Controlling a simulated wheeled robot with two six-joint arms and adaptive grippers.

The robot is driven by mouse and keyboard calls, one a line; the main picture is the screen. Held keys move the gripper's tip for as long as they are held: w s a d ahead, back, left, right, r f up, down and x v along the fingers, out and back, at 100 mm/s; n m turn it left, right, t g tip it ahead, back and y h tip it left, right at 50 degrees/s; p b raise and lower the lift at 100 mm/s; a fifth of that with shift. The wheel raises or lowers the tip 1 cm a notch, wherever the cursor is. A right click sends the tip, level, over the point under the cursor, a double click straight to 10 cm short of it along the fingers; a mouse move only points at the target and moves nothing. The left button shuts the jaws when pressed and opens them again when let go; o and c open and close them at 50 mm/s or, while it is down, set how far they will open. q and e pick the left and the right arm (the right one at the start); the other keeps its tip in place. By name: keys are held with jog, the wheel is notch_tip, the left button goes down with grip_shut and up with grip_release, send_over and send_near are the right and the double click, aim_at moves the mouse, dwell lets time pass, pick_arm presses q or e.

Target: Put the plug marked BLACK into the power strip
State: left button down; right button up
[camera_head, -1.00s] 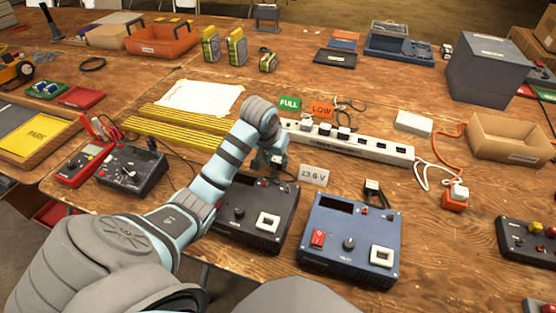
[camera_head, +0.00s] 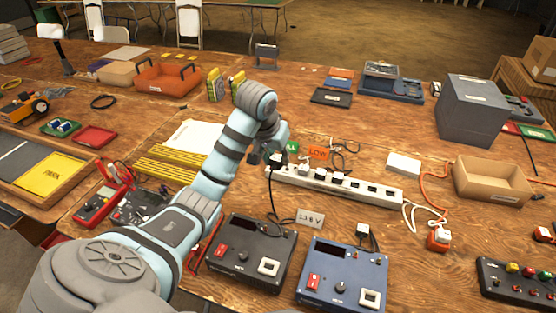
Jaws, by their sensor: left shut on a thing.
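My left gripper (camera_head: 267,156) is shut on a small black plug with a pale label (camera_head: 276,161). It holds the plug at the left end of the white power strip (camera_head: 383,193); whether the plug is above the strip or touching it I cannot tell. A black cord (camera_head: 271,198) hangs from the plug to the black charger box (camera_head: 229,258). Several plugs sit in the strip, and open sockets show toward its right end. A second loose plug (camera_head: 363,230) with a pale label stands behind the blue charger box (camera_head: 335,280). The label lettering is too small to read.
A LOW card (camera_head: 318,153) and cables lie behind the strip. A white box (camera_head: 404,165), an orange cord (camera_head: 432,190) and a cardboard tray (camera_head: 492,183) lie to the right. Multimeters stand left.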

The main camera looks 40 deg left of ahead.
pick_arm(q)
jog(key=shift+r+p, duration=0.35)
jog(key=shift+r, duration=0.4)
jog(key=shift+f, duration=0.1)
pick_arm(e)
jog(key=shift+r, duration=0.75)
pick_arm(q)
notch_tip(320, 180, down, 20)
jog(key=b, duration=1.2)
pick_arm(e)
notch_tip(320, 180, down, 12)
jog(key=shift+a, duration=0.1)
pick_arm(q)
jog(key=shift+f, duration=0.1)
jog(key=c, duration=1.2)
grip_release()
